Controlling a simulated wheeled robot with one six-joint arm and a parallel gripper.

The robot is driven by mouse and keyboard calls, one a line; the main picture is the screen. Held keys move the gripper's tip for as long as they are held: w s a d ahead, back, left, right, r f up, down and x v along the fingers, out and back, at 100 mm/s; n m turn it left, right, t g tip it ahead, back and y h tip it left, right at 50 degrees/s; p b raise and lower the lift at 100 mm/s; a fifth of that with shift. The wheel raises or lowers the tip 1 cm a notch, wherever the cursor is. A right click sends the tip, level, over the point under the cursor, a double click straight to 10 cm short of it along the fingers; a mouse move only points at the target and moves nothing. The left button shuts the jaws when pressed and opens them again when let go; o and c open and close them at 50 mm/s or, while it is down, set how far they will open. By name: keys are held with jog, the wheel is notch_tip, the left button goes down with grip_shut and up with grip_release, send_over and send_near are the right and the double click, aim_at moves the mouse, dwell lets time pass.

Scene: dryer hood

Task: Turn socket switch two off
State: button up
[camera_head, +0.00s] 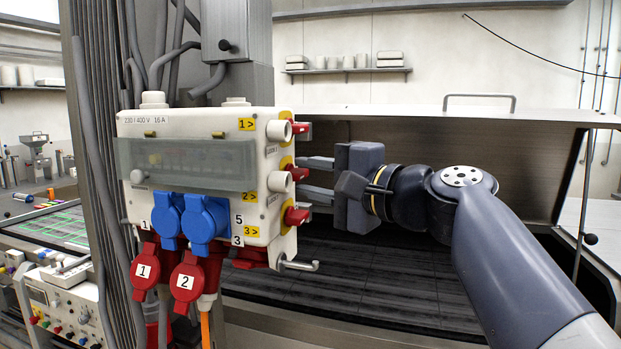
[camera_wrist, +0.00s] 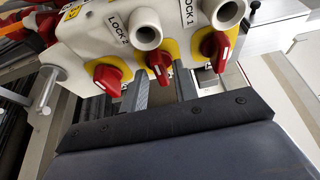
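The white socket box (camera_head: 190,130) hangs on a column at left and has three red rotary switches on its right side. Switch two (camera_head: 298,173), beside the yellow "2>" label, is the middle one. In the wrist view switch two (camera_wrist: 159,66) is red on a yellow plate, between switch one (camera_wrist: 217,48) and switch three (camera_wrist: 108,78). My gripper (camera_head: 309,178) is open, pointing at the box's side. In the wrist view its fingers (camera_wrist: 162,84) stand on either side of switch two, with a gap showing. Whether the fingertips touch it I cannot tell.
Round grey lock barrels (camera_wrist: 143,30) stick out near the switches. The dryer hood (camera_head: 420,118) stands behind my arm.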

jog(key=shift+o, duration=0.4)
jog(key=b+v, duration=0.2)
jog(key=v, duration=0.9)
jog(key=shift+b, duration=0.4)
jog(key=shift+a, duration=0.15)
jog(key=p+x, duration=0.2)
jog(key=x, duration=0.7)
jog(key=shift+w+a+r+p, duration=0.1)
jog(key=shift+w+a+p, duration=0.15)
jog(key=shift+p, duration=0.1)
jog(key=shift+w+a, duration=0.35)
jog(key=shift+w, duration=0.05)
